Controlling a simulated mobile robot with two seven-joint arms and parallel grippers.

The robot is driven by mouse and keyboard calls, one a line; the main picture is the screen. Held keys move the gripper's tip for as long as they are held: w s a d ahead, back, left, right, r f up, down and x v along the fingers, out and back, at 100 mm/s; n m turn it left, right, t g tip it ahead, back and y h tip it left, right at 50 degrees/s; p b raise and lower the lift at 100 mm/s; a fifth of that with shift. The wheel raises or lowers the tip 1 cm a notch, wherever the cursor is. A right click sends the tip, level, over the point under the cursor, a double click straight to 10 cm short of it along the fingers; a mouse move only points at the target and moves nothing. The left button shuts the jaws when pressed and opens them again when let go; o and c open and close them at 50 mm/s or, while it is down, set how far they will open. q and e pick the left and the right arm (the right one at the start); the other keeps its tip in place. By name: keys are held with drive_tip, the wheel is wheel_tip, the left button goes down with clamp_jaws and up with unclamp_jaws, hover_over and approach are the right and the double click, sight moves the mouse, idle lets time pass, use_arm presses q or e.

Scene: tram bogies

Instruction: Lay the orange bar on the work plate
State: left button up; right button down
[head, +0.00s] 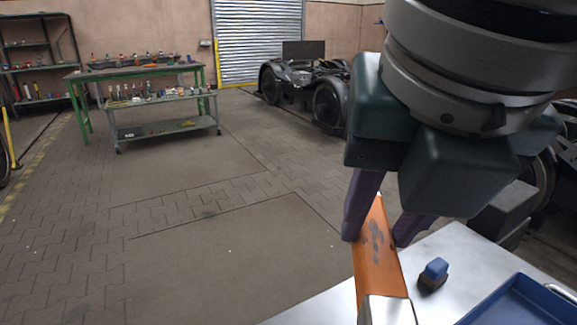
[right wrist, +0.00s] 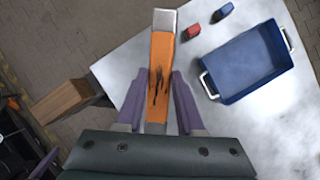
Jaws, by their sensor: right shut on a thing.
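The orange bar (head: 376,250) has dark scuff marks and a silver end cap. My right gripper (head: 383,235) is shut on it, with one purple finger on each side. In the right wrist view the bar (right wrist: 161,70) runs forward between the fingers (right wrist: 157,95), its silver cap far from me. A pale metal plate (head: 455,245), which looks like the work plate, lies below at the lower right; it also shows in the right wrist view (right wrist: 120,70). The bar appears above the plate's edge; I cannot tell whether they touch.
A blue tray (right wrist: 245,65) with pale handles stands on the plate. Small red (right wrist: 192,31) and blue (right wrist: 223,11) items lie near it. A brown block (right wrist: 60,102) is beside the plate. A green-framed bench (head: 140,72) and a bogie (head: 310,85) stand farther back. The floor between is clear.

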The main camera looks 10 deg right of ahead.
drive_tip(key=f+n+y+b, duration=0.1)
drive_tip(key=f+b, duration=0.3)
drive_tip(key=f, duration=0.5)
drive_tip(key=w+f+n+b, duration=0.1)
drive_tip(key=f+n+b, duration=0.2)
drive_tip(key=f, duration=0.6)
drive_tip(key=w+f+n+y+b, duration=0.1)
drive_tip(key=f+n+b, duration=0.2)
drive_tip(key=f+b, duration=0.3)
drive_tip(key=shift+w+a+f+g+y, duration=0.1)
drive_tip(key=shift+a+f+g+y, duration=0.1)
drive_tip(key=shift+f, duration=0.65)
drive_tip(key=shift+a+f+g+y, duration=0.1)
drive_tip(key=shift+a+f+g, duration=0.1)
drive_tip(key=shift+f, duration=0.65)
use_arm(q)
wheel_tip(320, 180, down, 16)
drive_tip(key=shift+d+f, duration=0.2)
drive_tip(key=shift+f, duration=0.05)
use_arm(e)
drive_tip(key=c, duration=0.5)
unclamp_jaws()
drive_tip(key=shift+r, duration=0.15)
